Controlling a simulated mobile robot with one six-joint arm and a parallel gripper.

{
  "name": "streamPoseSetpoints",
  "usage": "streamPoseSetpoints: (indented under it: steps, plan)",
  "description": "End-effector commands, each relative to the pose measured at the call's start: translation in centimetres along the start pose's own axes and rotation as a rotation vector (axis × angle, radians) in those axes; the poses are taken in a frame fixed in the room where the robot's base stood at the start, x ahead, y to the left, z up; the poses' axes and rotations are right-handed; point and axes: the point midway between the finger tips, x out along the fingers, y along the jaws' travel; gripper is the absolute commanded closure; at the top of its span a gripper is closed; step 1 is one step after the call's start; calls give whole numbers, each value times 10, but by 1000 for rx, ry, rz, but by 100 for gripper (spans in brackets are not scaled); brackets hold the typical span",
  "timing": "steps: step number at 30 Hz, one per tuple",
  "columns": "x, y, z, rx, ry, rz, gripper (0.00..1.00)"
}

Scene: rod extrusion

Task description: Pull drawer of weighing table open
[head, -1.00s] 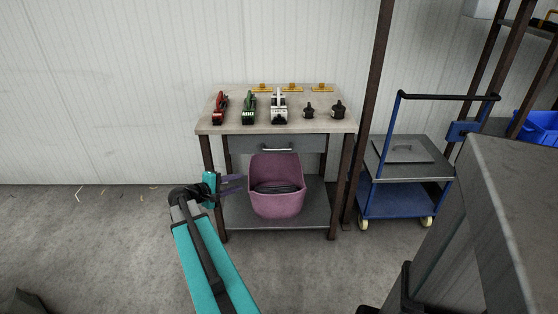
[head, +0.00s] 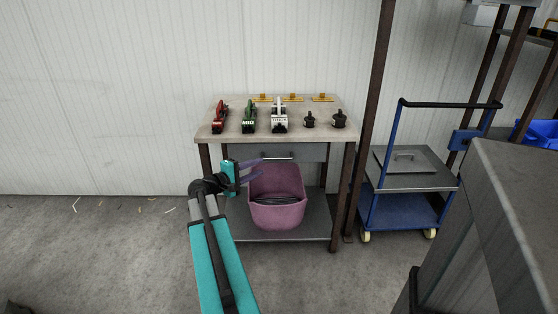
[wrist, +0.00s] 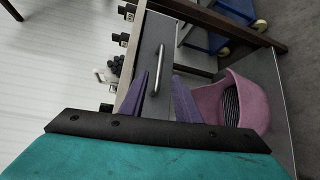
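The weighing table (head: 235,128) stands against the wall, with a grey drawer (head: 312,153) under its top. The drawer looks closed. Its light metal bar handle (head: 278,157) is partly covered by my fingers in the head view. In the wrist view the handle (wrist: 158,68) lies ahead of and between the two purple fingertips. My gripper (head: 263,165) is open, with its fingers (wrist: 165,85) apart in the wrist view. The fingertips are close to the handle. I cannot tell whether they touch it.
A pink bin (head: 277,210) sits on the table's lower shelf, just below my gripper. Weighing devices and black weights (head: 339,121) stand on the top. A brown post (head: 373,120) and a blue trolley (head: 405,205) are on the right. The floor at left is mostly clear.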

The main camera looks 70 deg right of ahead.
Motion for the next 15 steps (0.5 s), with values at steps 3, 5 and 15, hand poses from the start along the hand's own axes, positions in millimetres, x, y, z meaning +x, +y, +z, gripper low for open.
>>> streamPoseSetpoints:
  steps: [3, 5, 15]
  plan:
    - [14, 0, -1, 0, -1, 0, 71]
    - [22, -1, -1, 0, -2, 0, 71]
    - [71, -1, 0, 0, -3, 0, 71]
